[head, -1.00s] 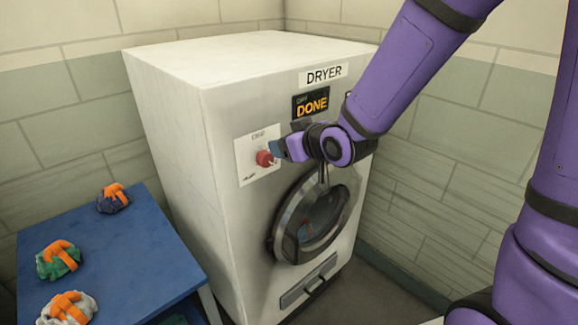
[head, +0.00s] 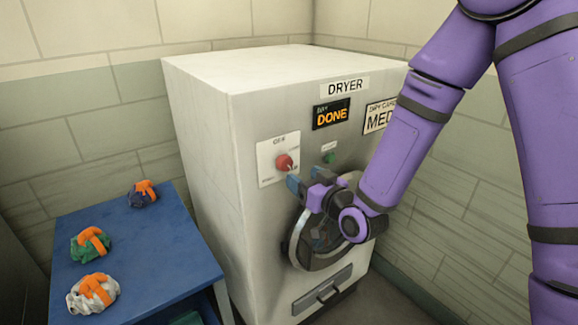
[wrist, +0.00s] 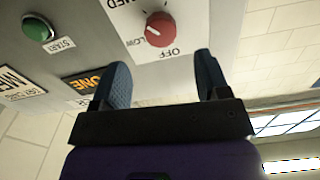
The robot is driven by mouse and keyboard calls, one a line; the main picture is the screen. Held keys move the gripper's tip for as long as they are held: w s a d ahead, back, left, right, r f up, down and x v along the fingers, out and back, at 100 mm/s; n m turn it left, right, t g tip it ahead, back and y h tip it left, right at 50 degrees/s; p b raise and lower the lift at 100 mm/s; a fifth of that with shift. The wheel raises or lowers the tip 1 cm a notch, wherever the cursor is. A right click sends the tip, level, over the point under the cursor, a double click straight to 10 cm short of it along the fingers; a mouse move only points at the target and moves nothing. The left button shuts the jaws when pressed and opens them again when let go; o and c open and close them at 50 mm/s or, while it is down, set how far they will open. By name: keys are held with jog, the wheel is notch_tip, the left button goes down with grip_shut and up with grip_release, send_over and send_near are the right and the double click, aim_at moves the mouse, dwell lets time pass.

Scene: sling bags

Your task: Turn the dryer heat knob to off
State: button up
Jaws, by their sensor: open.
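The dryer (head: 225,130) is a white machine with a round door. Its red heat knob (head: 285,162) sits on a white label plate at the upper left of the front, with OFF printed above it. In the wrist view the knob (wrist: 160,29) shows beyond the fingers, with OFF nearest them, LOW to the left and MED at the top edge. A small white mark shows on the knob; I cannot tell exactly which setting it points to. My gripper (head: 310,178) is open and empty, below and right of the knob in the head view, apart from it.
A green START button (wrist: 37,28) is beside the plate. The round door (head: 305,240) lies behind and below my gripper. A blue table (head: 150,255) at left bears several bundles with orange straps. A display (head: 331,114) reads DONE.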

aim_at(287, 165)
jog(key=x, duration=0.8)
jog(key=shift+s, duration=0.1)
jog(key=c, duration=0.9)
